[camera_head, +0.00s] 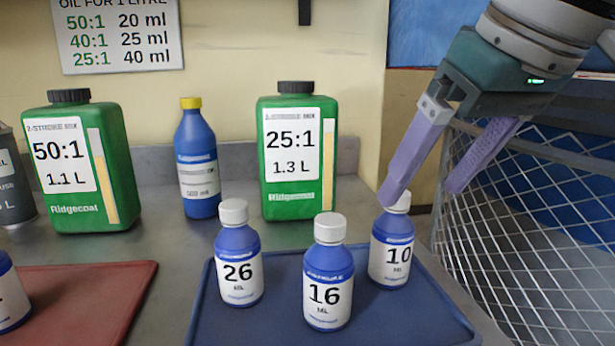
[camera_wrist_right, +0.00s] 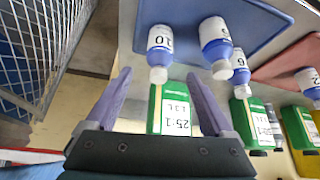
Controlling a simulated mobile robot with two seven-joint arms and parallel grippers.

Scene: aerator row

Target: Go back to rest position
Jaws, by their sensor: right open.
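My right gripper (camera_head: 420,190) is open and empty, with two purple fingers, at the right of the head view. Its left fingertip overlaps the cap of the blue bottle marked 10 (camera_head: 391,250) in that view; I cannot tell if they touch. In the right wrist view the open fingers (camera_wrist_right: 160,85) have nothing between them, and the 10 bottle (camera_wrist_right: 159,45) is beyond their tips. Blue bottles marked 26 (camera_head: 238,262) and 16 (camera_head: 328,280) stand upright with the 10 bottle on a blue tray (camera_head: 400,325). My left gripper is not in view.
Green jugs marked 50:1 (camera_head: 82,165) and 25:1 (camera_head: 297,190) and a yellow-capped blue bottle (camera_head: 197,165) stand behind the tray. A red tray (camera_head: 100,300) with a blue bottle (camera_head: 10,295) is at left. A wire mesh panel (camera_head: 530,220) is at right, near my right gripper.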

